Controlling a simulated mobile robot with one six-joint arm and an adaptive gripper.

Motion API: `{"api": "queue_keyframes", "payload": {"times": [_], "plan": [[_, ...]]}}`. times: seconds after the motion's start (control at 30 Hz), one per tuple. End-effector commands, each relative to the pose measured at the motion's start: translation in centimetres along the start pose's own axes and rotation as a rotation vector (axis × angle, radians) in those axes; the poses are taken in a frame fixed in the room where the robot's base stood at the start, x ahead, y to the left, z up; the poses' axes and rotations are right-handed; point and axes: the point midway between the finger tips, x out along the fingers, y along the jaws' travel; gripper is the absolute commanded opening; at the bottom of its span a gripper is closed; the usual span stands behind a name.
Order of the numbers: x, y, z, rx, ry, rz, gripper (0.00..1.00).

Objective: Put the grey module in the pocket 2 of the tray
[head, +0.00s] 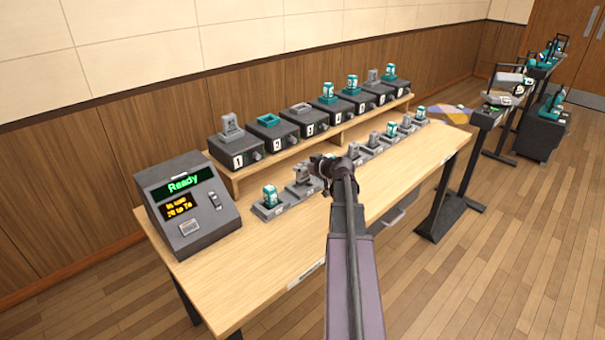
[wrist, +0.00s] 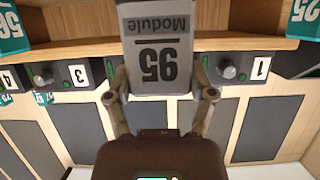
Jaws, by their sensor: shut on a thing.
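In the head view my gripper (head: 319,164) is over the front row of the table, beside a grey module (head: 303,174) that appears to be the same one. I cannot tell whether it is clear of its grey base. Dark numbered boxes stand on the shelf; box 2 (head: 277,138) carries a teal frame. I cannot make out which thing is the tray.
A teal module (head: 270,195) stands left of my gripper, and more modules (head: 373,140) stand to its right. A console reading "Ready" (head: 186,200) is at the table's left end. The raised shelf (head: 250,176) runs behind. The table's front strip (head: 245,265) is bare.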

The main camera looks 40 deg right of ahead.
Motion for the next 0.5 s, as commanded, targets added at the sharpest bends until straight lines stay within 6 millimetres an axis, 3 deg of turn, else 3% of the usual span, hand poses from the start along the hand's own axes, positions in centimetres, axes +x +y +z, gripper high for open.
{"api": "queue_keyframes", "payload": {"times": [0.33,0.5], "plan": [[1.5,0.9,-0.3,0.0,0.0,-0.001,0.21],[1.8,0.7,1.5,0.001,0.0,0.0,0.21]]}}
